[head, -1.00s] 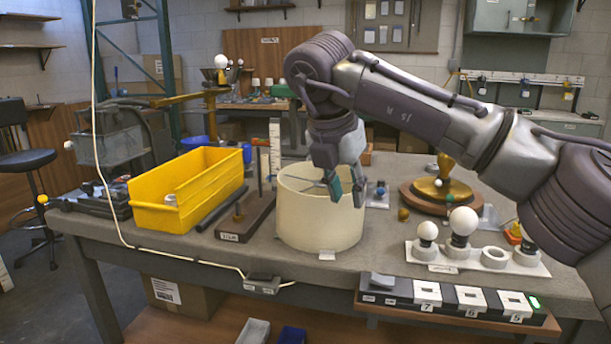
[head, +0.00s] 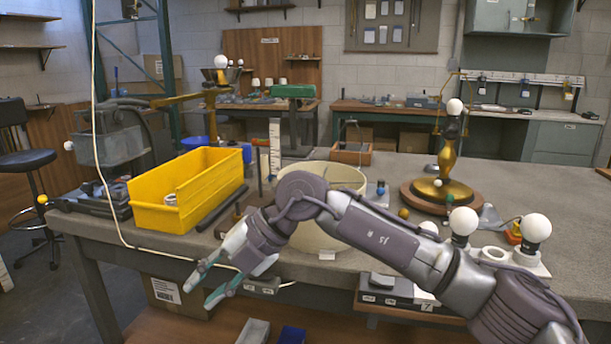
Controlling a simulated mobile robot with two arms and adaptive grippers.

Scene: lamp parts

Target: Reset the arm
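My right arm comes in from the lower right across the front of the bench. My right gripper (head: 204,284) is at the bench's front edge, left of the lampshade, with its fingers spread and nothing between them. The cream lampshade (head: 350,178) stands on the bench, partly hidden behind my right arm. The brass lamp (head: 441,185) with a bulb on top stands on a round wooden base at the right. My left gripper is not in view.
A yellow bin (head: 165,217) stands on the bench (head: 390,170) at the left. White bulbs (head: 536,228) stand in a holder at the right, partly behind my arm. A white cord (head: 150,254) runs over the front edge. A numbered switch strip (head: 385,291) is at the front.

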